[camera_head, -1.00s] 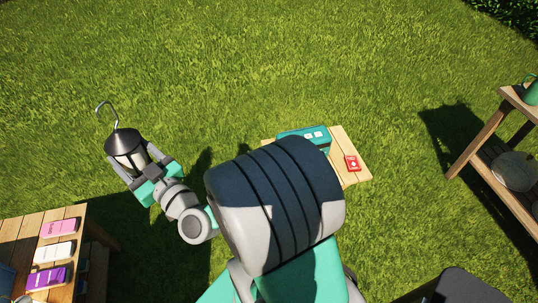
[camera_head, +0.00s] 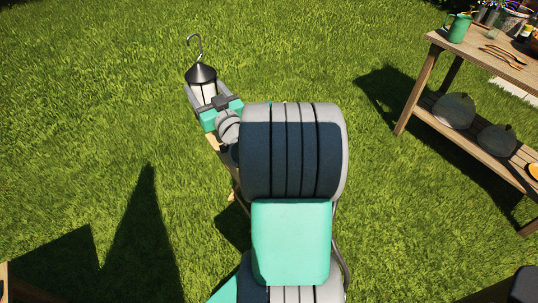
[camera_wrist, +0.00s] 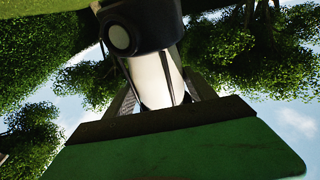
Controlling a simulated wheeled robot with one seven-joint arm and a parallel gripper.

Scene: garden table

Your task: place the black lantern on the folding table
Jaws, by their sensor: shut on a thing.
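The black lantern (camera_head: 200,72) has a dark conical cap, a pale body and a wire hook on top. My gripper (camera_head: 208,90) is shut on its body, one finger on each side, and holds it upright at the upper left of the head view. In the wrist view the lantern's dark top and pale body (camera_wrist: 150,80) stand between the fingers. The folding table is nearly all hidden behind my arm; only a small strip of wood (camera_head: 213,142) shows just below the gripper. Its top and what lies on it cannot be seen.
A wooden shelf table (camera_head: 435,40) stands at the right, with a green mug (camera_head: 459,27) and utensils on top and dark domed things (camera_head: 454,110) on its lower shelf. Open grass (camera_head: 90,100) lies to the left and behind the lantern.

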